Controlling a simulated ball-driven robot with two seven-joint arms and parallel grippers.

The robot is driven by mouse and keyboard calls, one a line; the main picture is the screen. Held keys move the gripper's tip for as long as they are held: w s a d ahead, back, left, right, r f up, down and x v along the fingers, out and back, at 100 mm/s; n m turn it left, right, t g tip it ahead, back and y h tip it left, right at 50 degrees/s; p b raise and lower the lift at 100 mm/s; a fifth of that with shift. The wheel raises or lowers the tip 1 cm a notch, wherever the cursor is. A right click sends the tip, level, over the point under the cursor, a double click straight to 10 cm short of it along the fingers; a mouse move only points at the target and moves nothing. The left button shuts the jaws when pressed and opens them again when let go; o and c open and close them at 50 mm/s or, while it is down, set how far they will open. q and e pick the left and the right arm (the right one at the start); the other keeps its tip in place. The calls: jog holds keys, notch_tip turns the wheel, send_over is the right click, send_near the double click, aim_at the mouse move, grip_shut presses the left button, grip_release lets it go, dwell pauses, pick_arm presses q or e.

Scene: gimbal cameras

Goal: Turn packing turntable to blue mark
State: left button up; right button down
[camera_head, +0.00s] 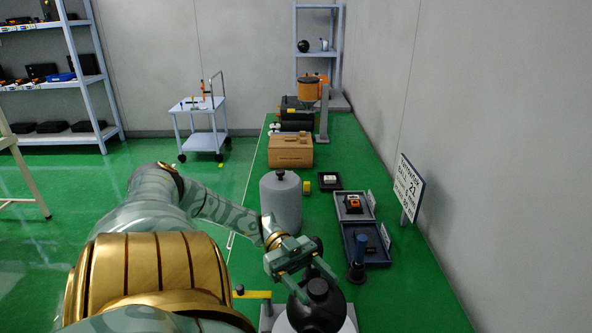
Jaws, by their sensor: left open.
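A black rounded object with a knob on top (318,312) stands on a pale base (268,322) at the bottom edge, partly cut off. I cannot tell for certain whether this is the packing turntable. My left gripper (314,284) is open, with its fingers reaching down around or just above the black knob; I cannot tell whether they touch it. A yellow bar (252,295) sticks out to the left of the base. No blue mark is clear on the base. My right gripper is not in view.
Beyond my gripper stand a grey cylinder (281,203), a brown box (290,150) and open trays (354,206). A sign (408,188) stands by the right wall. A cart (200,125) and shelves (60,85) are farther back.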

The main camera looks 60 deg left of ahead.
pick_arm(q)
jog(key=s+a+b, duration=0.2)
jog(key=a+b, duration=0.4)
jog(key=a, duration=0.8)
jog(key=shift+a, duration=0.35)
jog(key=shift+s+f, duration=0.1)
